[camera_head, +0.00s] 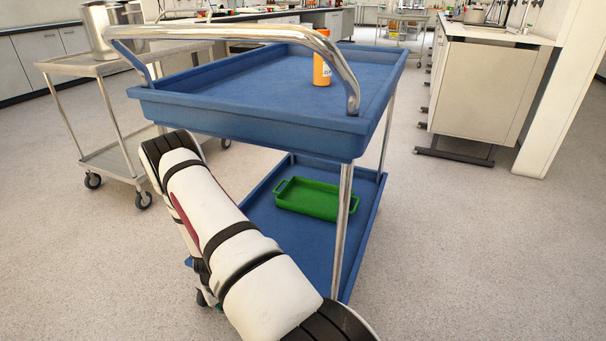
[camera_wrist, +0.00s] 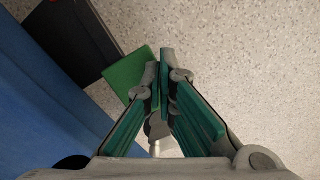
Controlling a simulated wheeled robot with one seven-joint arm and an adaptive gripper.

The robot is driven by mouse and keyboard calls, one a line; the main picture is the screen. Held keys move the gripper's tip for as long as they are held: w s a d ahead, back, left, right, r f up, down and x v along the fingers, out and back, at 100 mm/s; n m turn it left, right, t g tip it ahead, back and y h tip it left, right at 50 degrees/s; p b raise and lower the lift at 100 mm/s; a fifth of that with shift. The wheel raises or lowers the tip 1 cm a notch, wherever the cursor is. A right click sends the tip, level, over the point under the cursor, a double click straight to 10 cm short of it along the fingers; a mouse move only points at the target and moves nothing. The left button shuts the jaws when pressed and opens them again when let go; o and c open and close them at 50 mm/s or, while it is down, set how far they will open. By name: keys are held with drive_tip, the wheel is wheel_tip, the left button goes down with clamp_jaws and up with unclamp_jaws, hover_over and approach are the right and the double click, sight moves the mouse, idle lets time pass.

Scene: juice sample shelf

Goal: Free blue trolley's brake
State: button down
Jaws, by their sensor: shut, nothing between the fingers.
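The blue trolley (camera_head: 240,128) stands in front of me, with a metal push handle (camera_head: 215,32) on its near side. In the wrist view, its blue surface (camera_wrist: 35,95) fills the left side. A flat green tab (camera_wrist: 128,76), which looks like the brake pedal, lies beside the fingertips, over the floor. Whether it is pressed down I cannot tell. My gripper (camera_wrist: 163,75) is shut and empty, its tips just right of the tab; I cannot tell whether they touch it. In the head view my gripper is hidden behind my arm, low at the trolley's near left corner.
An orange bottle (camera_head: 321,70) stands on the top shelf and a green tray (camera_head: 318,198) on the lower shelf. A steel trolley (camera_head: 78,62) with metal pots (camera_head: 112,22) stands close at left. A black part (camera_wrist: 85,35) lies beyond the tab. Floor to the right is clear.

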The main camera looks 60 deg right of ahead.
drive_tip(key=shift+f+b, duration=0.5)
drive_tip(key=shift+f, duration=0.2)
idle(0.3)
drive_tip(key=shift+r+p, duration=2.1)
drive_tip(key=shift+r, duration=1.45)
